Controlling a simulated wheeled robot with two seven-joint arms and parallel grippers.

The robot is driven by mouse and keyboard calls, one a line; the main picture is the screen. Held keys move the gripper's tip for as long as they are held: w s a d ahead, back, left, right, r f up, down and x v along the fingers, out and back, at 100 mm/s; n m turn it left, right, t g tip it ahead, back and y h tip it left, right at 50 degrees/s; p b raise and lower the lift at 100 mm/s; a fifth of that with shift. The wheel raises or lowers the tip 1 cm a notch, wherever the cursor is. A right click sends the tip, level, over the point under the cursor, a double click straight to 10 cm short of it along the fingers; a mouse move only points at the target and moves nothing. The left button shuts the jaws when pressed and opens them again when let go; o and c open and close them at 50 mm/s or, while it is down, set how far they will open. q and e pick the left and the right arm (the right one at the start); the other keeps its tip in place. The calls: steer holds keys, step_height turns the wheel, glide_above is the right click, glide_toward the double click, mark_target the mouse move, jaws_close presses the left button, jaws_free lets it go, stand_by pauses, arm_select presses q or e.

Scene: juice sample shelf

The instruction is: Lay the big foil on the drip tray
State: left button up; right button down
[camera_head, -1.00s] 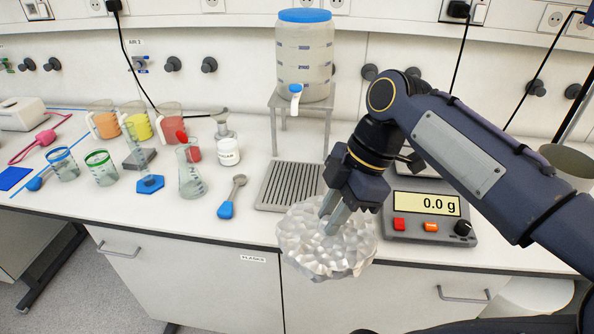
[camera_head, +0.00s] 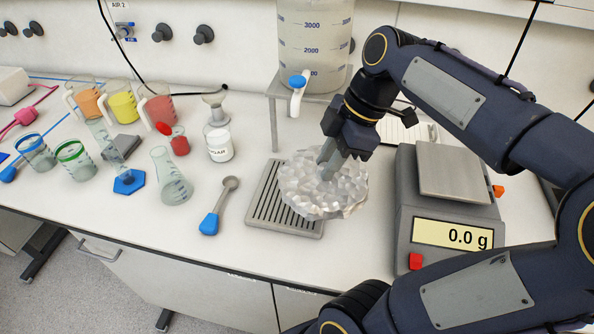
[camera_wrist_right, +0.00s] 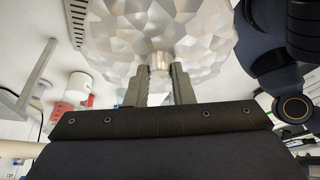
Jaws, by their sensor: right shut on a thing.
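The big foil (camera_head: 322,192) is a round, crumpled silvery disc. My right gripper (camera_head: 328,160) is shut on it from above, near its middle. In the right wrist view the foil (camera_wrist_right: 160,30) fills the top, with a small knob between the fingertips (camera_wrist_right: 159,72). The drip tray (camera_head: 268,213) is a grey slatted plate on the bench. The foil overlaps the tray's right part in the head view and hides it; I cannot tell whether they touch. My left gripper is not in view.
A water tank (camera_head: 314,45) with a blue-handled tap stands on a metal stand (camera_head: 274,125) behind the tray. A scale (camera_head: 450,205) reading 0.0 g is to the right. A blue-handled spoon (camera_head: 212,215) lies left of the tray. Several beakers and flasks stand further left.

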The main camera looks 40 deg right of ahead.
mark_target(308, 161)
steer(key=w, duration=0.1)
steer(key=w+f, duration=0.1)
steer(key=w, duration=0.1)
steer(key=w+f, duration=0.1)
steer(key=shift+w, duration=0.3)
steer(key=w+f, duration=0.3)
steer(key=f, duration=0.2)
steer(key=shift+w, duration=0.4)
steer(key=shift+w+f, duration=0.15)
steer(key=shift+f, duration=0.05)
steer(key=shift+w+f+p, duration=0.15)
steer(key=shift+f+p, duration=0.35)
steer(key=shift+f, duration=1.2)
steer(key=shift+f, duration=0.25)
steer(key=c, duration=1.3)
jaws_free()
steer(key=shift+r, duration=0.15)
steer(key=shift+o, duration=0.2)
